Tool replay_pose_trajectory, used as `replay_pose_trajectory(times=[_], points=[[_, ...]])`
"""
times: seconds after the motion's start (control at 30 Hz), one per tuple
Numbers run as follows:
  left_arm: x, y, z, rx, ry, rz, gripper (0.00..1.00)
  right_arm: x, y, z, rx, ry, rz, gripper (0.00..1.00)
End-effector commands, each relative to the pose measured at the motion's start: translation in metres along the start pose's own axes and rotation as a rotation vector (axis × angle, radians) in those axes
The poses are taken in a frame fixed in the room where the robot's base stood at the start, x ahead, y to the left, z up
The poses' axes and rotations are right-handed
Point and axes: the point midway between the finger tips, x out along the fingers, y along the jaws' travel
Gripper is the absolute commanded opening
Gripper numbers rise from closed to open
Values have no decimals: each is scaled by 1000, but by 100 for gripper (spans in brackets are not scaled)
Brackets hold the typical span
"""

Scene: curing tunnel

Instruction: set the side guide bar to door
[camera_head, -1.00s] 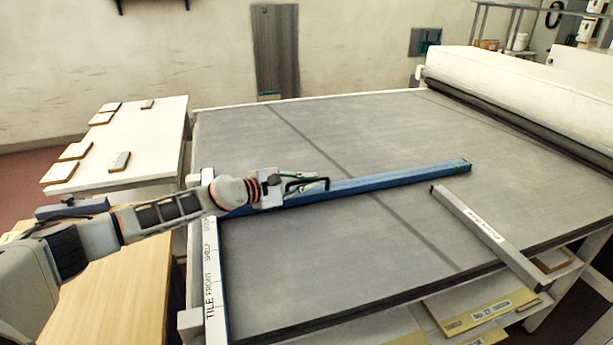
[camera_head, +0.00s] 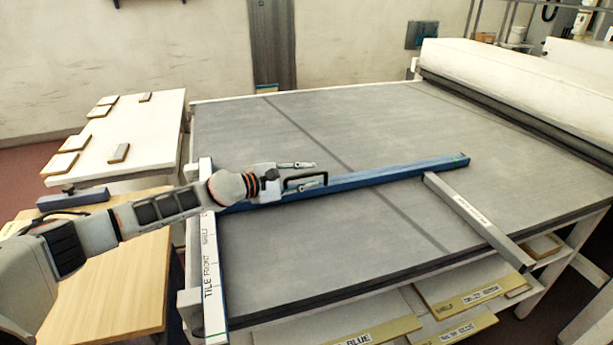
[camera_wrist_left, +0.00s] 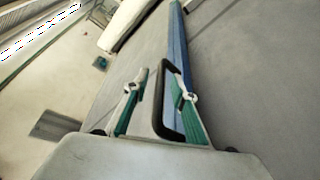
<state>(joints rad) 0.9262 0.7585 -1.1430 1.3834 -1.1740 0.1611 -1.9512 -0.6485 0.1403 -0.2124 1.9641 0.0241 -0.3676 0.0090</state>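The blue side guide bar (camera_head: 395,174) lies across the grey belt, from the scale strip at the left to the middle right. Its black loop handle (camera_head: 306,180) stands near the left part of the bar. The white scale strip (camera_head: 212,262) reads TILE, FRONT and SHELF; its part beyond SHELF is largely covered by my arm and the bar. My left gripper (camera_head: 300,177) is open, its fingers apart on either side of the handle. In the left wrist view, the handle (camera_wrist_left: 160,104) shows between the two green-padded fingers, with gaps. My right gripper is not in view.
A grey fixed bar (camera_head: 473,217) lies at the belt's right front. A white roller housing (camera_head: 510,85) stands at the back right. A white table (camera_head: 135,140) with several small tiles and a wooden table (camera_head: 120,265) stand left. Labelled boards lie below the belt.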

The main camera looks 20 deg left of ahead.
Motion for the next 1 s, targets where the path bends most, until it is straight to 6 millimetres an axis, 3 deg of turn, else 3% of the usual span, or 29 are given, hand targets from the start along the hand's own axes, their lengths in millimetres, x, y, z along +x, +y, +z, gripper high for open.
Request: replay_pose_trajectory(times=[0.27,0.7,1.0], points=[[-7,0,-1,1,1,1,26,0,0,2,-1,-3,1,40],[-88,-1,-2,0,2,-1,26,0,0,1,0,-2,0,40],[-118,-1,0,-1,0,-1,26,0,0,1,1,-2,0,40]])
